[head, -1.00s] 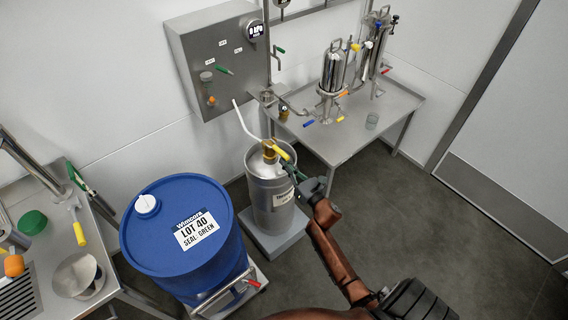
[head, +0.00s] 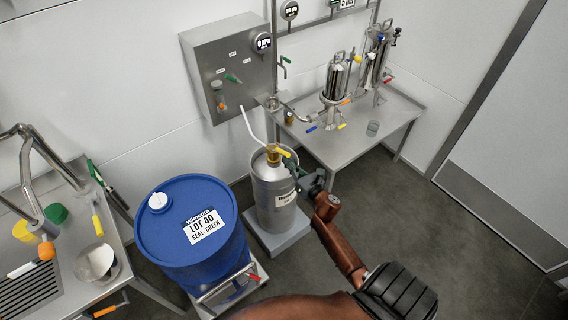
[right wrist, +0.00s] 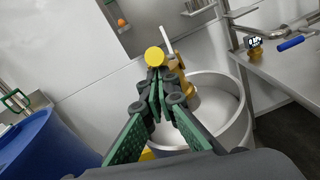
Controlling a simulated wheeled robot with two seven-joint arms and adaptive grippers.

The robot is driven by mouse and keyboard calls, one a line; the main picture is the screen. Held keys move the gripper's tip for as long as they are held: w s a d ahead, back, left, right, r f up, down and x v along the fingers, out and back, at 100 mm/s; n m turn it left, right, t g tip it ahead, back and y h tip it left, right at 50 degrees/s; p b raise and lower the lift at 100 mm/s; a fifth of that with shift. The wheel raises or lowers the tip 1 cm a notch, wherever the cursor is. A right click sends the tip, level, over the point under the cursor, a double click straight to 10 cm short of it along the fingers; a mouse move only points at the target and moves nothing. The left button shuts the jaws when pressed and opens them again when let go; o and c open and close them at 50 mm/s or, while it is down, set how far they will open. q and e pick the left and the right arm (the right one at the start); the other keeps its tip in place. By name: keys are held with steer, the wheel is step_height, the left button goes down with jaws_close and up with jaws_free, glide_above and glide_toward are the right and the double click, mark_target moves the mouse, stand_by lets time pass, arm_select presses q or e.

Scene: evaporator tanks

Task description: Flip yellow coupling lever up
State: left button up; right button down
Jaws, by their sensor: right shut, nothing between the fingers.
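The yellow coupling lever (head: 284,152) sits on the brass coupling (head: 273,158) on top of the steel keg (head: 268,185). In the right wrist view its round yellow end (right wrist: 155,57) faces me just beyond the fingertips, with the brass coupling (right wrist: 181,72) behind and right of it. My right gripper (head: 296,167) is at the keg's upper right side, close to the lever. In the wrist view the right gripper (right wrist: 155,88) is shut with nothing held. I cannot tell whether the fingertips touch the lever. My left gripper is out of view.
A white hose (head: 250,125) rises from the coupling. A blue drum (head: 165,235) stands left of the keg, near a sink bench (head: 65,285). A steel table (head: 345,148) with filter housings is behind right. A grey control box (head: 205,55) hangs behind. Floor at right is clear.

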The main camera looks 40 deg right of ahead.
mark_target(287, 155)
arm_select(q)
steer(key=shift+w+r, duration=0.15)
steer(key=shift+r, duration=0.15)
arm_select(e)
steer(key=shift+w+d+r, duration=0.1)
steer(key=shift+w+r, duration=0.1)
steer(key=shift+r, duration=0.55)
steer(key=shift+w+r, duration=0.15)
steer(key=shift+r, duration=0.55)
steer(key=shift+f, duration=0.1)
